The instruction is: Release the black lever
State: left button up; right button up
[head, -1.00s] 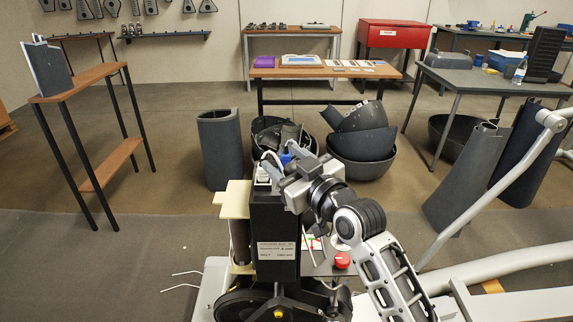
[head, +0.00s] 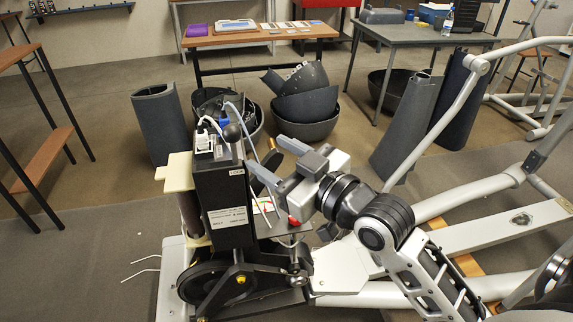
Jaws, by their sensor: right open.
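A black round knob (head: 232,132), which looks like the end of the black lever, stands at the top of the upright black box (head: 222,195). The lever's shaft below the knob is mostly hard to make out. My right gripper (head: 272,159) is open and empty, right of the knob and apart from it. Its two fingers point left toward the box. My left gripper is out of view.
A red button (head: 294,220) sits on a small panel below my right gripper. Grey frame tubes (head: 440,120) rise at the right. Grey bowl-shaped covers (head: 308,105) lie on the floor behind. A wooden-topped table (head: 260,36) stands farther back.

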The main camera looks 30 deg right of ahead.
jog(key=shift+v, duration=1.2)
jog(key=s+a+f+m+g, duration=0.1)
jog(key=s+a+f+g, duration=0.1)
jog(key=f, duration=0.6)
jog(key=s+a+f+m+g+h, duration=0.1)
jog(key=s+a+f+g, duration=0.1)
jog(key=s+f, duration=0.3)
jog(key=s+a+f+m+g+h, duration=0.1)
jog(key=s+a+f+g, duration=0.1)
jog(key=f, duration=1)
jog(key=shift+s+a+f+m+g, duration=0.2)
jog(key=shift+s+a+m+g, duration=0.15)
jog(key=shift+s, duration=0.4)
